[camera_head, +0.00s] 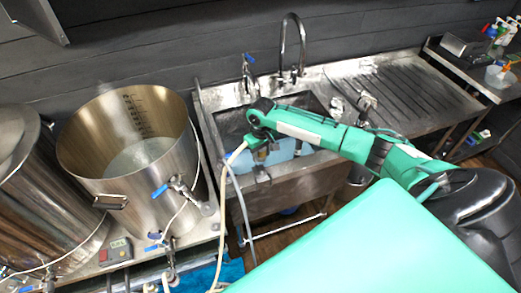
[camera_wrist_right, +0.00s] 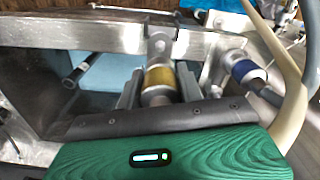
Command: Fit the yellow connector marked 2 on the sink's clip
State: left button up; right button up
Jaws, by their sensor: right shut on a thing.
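The yellow-banded connector (camera_wrist_right: 159,77) sits between the two fingers of my right gripper (camera_wrist_right: 158,88), which is shut on it. Its far end meets a metal bracket, the clip (camera_wrist_right: 159,46), on the sink's front rim; I cannot tell whether it is seated there. No number is readable. In the head view my right gripper (camera_head: 262,150) is at the front left of the steel sink (camera_head: 285,187), and the arm hides part of the basin. My left gripper is not in view.
A blue-banded connector (camera_wrist_right: 243,70) is just right of the yellow one, close to my finger. A cream hose (camera_wrist_right: 296,95) runs beside it. A large steel pot (camera_head: 185,150) stands left of the sink. The tap (camera_head: 292,45) rises behind.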

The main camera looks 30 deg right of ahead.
jog(key=b, duration=0.5)
send_over(261, 171)
notch_tip(261, 171, down, 5)
jog(key=shift+w+d+r, duration=0.1)
jog(key=shift+r, duration=0.05)
jog(key=shift+f, duration=0.95)
jog(key=shift+p, duration=0.55)
jog(key=shift+f+b, duration=0.55)
jog(key=shift+f, duration=0.7)
jog(key=o, duration=1.1)
jog(key=shift+o, duration=0.2)
